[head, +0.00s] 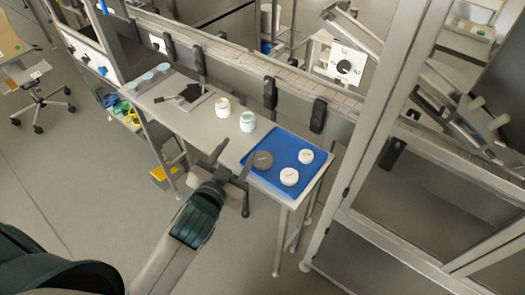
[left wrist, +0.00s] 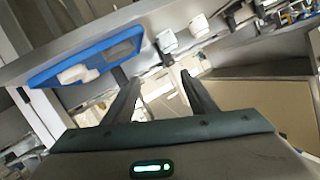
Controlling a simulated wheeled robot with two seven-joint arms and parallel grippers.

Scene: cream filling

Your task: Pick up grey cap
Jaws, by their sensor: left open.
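The grey cap (head: 262,160) lies flat at the left edge of the blue tray (head: 280,140) on the table. In the left wrist view, a greyish cap (left wrist: 119,50) shows at the right end of the blue tray (left wrist: 50,70). My left gripper (head: 234,161) is open and empty, in front of the table edge. Its right finger is close to the grey cap in the head view; I cannot tell the gap in depth. In the left wrist view the space between the fingertips (left wrist: 160,80) holds nothing. My right gripper is not in view.
Two white caps, one farther back (head: 306,156) and one nearer (head: 289,176), share the tray. Two jars, one whitish (head: 222,107) and one greenish (head: 247,121), stand to the left on the table (head: 185,120). A rail and metal frame (head: 385,100) bound the back and right.

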